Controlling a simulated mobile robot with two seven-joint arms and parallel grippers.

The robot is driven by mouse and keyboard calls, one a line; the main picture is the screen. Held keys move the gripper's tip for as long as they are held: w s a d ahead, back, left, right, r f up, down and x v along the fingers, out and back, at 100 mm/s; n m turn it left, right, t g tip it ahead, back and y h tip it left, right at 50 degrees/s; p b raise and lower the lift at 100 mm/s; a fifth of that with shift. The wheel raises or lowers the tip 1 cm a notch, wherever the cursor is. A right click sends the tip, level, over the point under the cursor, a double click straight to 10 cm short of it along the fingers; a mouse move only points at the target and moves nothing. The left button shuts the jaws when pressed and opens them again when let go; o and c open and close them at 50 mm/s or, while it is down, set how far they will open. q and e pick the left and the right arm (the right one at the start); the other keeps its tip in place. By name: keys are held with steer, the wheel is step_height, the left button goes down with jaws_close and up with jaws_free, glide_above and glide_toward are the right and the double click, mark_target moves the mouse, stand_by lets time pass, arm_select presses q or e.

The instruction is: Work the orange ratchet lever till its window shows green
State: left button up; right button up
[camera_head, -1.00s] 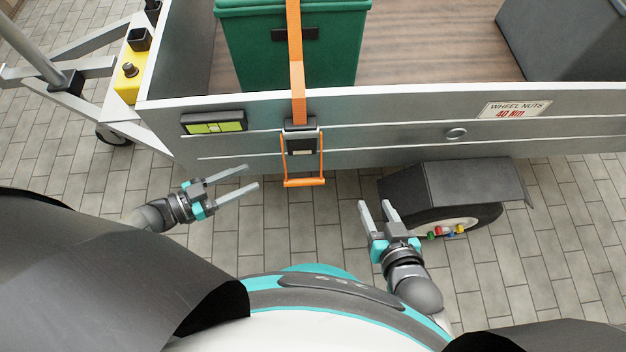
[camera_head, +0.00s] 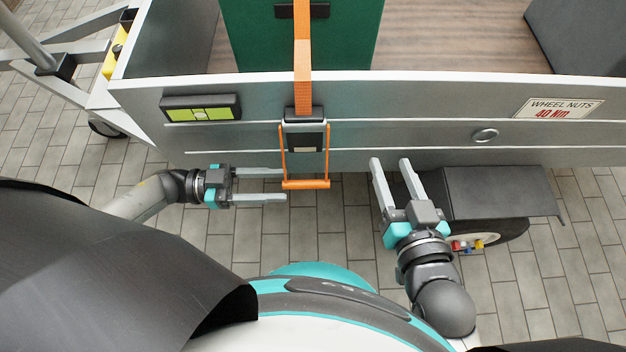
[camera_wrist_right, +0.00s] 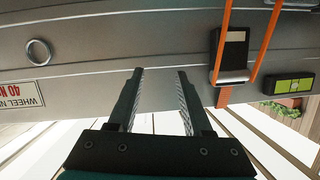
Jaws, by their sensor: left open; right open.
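The orange ratchet lever (camera_head: 306,184) hangs down as a U-shaped frame with a crossbar at its bottom, on the trailer's side wall. Its dark ratchet body (camera_head: 305,133) has a small pale, cream-coloured window (camera_wrist_right: 236,36), seen in the right wrist view; I see no green in it. My left gripper (camera_head: 286,184) is open at the crossbar's left end, one finger above and one below it in the head view; contact cannot be told. My right gripper (camera_head: 390,160) is open and empty, right of the lever and near the wall.
The orange strap (camera_head: 302,60) runs up from the ratchet over a green bin (camera_head: 350,40). A yellow-green panel (camera_head: 201,108) is on the trailer wall (camera_head: 420,110) at left. A metal ring (camera_head: 485,135) and a wheel guard (camera_head: 500,190) are at right. Paved floor lies below.

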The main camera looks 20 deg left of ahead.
mark_target(325, 185)
arm_select(q)
steer(key=b+x, duration=0.1)
steer(key=x, duration=0.5)
steer(key=shift+d+f, duration=0.1)
steer(key=shift+d, duration=0.1)
steer(key=shift+x, duration=0.85)
arm_select(e)
steer(key=shift+s+a+r+m+t+y, duration=0.2)
steer(key=shift+s+a+r+t, duration=0.15)
steer(key=shift+t, duration=0.25)
steer(key=shift+s+a+r+m+t+y, duration=0.1)
steer(key=shift+s+a+r+t+y, duration=0.1)
steer(key=shift+r+t, duration=0.3)
arm_select(q)
steer(key=shift+w, duration=0.1)
steer(key=shift+c, duration=0.3)
arm_select(e)
steer(key=shift+f, duration=0.1)
arm_select(q)
jaws_close()
steer(key=shift+a, duration=0.1)
